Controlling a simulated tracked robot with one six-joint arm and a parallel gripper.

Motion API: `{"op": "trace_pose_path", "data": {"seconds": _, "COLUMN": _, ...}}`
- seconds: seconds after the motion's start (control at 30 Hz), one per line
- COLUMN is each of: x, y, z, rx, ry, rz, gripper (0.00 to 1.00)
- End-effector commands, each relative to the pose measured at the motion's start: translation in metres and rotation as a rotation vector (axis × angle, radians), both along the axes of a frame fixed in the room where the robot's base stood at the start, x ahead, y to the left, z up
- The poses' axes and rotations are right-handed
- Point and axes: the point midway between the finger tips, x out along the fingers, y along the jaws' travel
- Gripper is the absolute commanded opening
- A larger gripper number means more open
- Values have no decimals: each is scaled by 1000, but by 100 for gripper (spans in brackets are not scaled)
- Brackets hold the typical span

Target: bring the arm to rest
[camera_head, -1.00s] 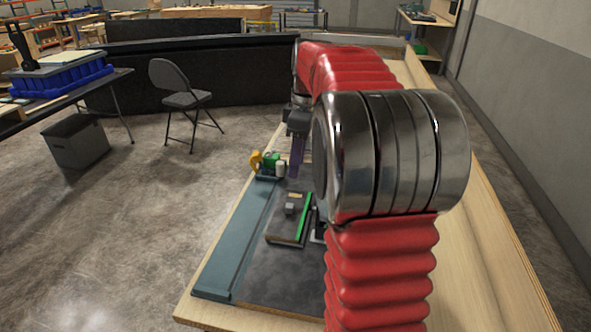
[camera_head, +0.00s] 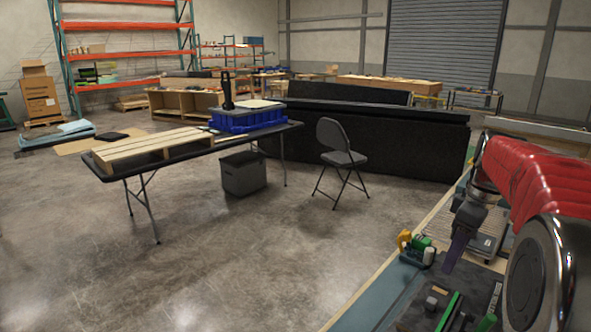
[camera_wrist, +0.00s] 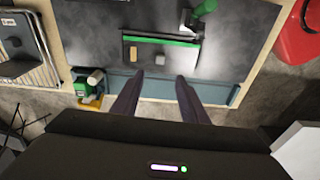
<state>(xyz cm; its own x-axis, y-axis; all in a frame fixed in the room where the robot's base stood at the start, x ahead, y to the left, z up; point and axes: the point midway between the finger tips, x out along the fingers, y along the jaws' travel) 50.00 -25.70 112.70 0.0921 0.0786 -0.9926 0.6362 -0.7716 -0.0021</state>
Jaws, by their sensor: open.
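My gripper (camera_wrist: 158,85) shows in the wrist view with its two dark fingers spread apart and nothing between them. It hangs above the dark work surface (camera_wrist: 88,45) of the bench, near a dark board with a green edge (camera_wrist: 160,40) and a small grey block (camera_wrist: 161,60). In the head view my gripper (camera_head: 456,246) is at the right, a purple-grey finger pointing down over the bench. My red arm is bent at the right edge of that view and hides part of the bench.
Green and yellow items (camera_head: 417,247) stand at the bench's left edge, close to my gripper. A folding chair (camera_head: 341,155), a grey bin (camera_head: 243,174) and a folding table (camera_head: 110,162) with a blue crate (camera_head: 240,119) stand on the floor.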

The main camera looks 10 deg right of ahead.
Motion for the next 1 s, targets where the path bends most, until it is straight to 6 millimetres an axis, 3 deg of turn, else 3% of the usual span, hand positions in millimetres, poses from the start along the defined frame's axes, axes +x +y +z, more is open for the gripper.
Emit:
{"op": "trace_pose_path", "data": {"seconds": 0.13, "x": 4, "y": -4, "z": -2, "rx": -3, "ry": -10, "rz": -116, "gripper": 40}}
{"op": "trace_pose_path", "data": {"seconds": 0.23, "x": 3, "y": -5, "z": -16, "rx": 2, "ry": 1, "rz": -227, "gripper": 40}}
{"op": "trace_pose_path", "data": {"seconds": 0.43, "x": -15, "y": 6, "z": -38, "rx": 4, "ry": 13, "rz": -457, "gripper": 40}}
{"op": "trace_pose_path", "data": {"seconds": 0.7, "x": -48, "y": 57, "z": -46, "rx": -1, "ry": -25, "rz": -695, "gripper": 40}}
{"op": "trace_pose_path", "data": {"seconds": 1.0, "x": -88, "y": 115, "z": -49, "rx": 10, "ry": -94, "rz": -838, "gripper": 40}}
